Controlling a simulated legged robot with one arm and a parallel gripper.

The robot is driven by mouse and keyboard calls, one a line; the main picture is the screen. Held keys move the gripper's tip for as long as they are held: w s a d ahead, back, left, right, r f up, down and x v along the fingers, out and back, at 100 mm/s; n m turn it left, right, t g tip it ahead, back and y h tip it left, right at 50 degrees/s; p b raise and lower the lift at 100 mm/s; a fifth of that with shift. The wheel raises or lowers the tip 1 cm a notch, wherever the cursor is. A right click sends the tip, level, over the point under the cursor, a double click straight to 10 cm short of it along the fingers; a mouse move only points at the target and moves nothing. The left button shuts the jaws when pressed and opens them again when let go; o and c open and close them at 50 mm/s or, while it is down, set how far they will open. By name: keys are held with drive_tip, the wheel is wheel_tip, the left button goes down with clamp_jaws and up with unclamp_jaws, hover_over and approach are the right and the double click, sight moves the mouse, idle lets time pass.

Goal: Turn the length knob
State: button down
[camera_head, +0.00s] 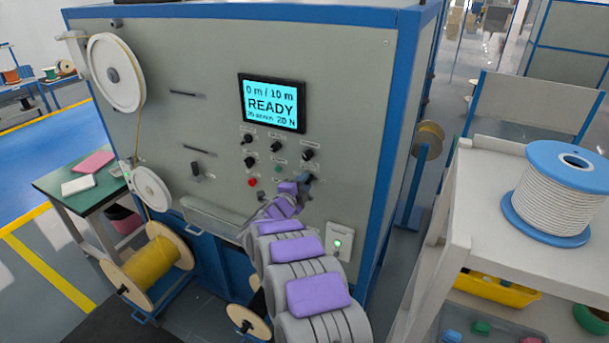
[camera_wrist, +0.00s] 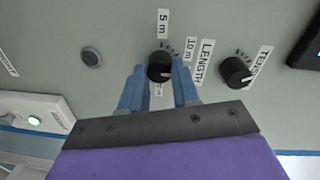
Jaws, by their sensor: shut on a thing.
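The length knob (camera_wrist: 160,66) is a round black knob on the grey panel, labelled LENGTH, with a "5 m" mark, a "10 m" mark and a third, partly covered mark around it. My gripper (camera_wrist: 160,78) has its two blue fingers on either side of this knob and is shut on it. In the head view my gripper (camera_head: 303,183) reaches the lower right of the control cluster and hides most of the knob. The lit screen (camera_head: 272,103) reads "0 m / 10 m", "READY" and "20 N".
Another black knob (camera_wrist: 236,72), its label partly cut off, sits close right of the fingers. A grey button (camera_wrist: 91,57) is on the left. A red button (camera_head: 252,182) and several knobs surround my gripper. A white switch box (camera_head: 340,242) with a green light is below right.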

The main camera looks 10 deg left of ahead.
drive_tip(key=n+p, duration=0.2)
drive_tip(key=n, duration=0.1)
drive_tip(key=n+p, duration=0.5)
drive_tip(key=n, duration=0.1)
drive_tip(key=shift+s+a+f+h+p, duration=0.1)
drive_tip(key=shift+a+f+h+p, duration=0.1)
drive_tip(key=shift+f+h+p, duration=0.15)
drive_tip(key=shift+n+p, duration=1.5)
drive_tip(key=shift+n, duration=2.3)
drive_tip(key=c, duration=1.3)
unclamp_jaws()
drive_tip(key=o, duration=0.5)
drive_tip(key=shift+w+a, duration=0.15)
drive_tip(key=shift+w, duration=0.05)
drive_tip(key=shift+s+r, duration=0.1)
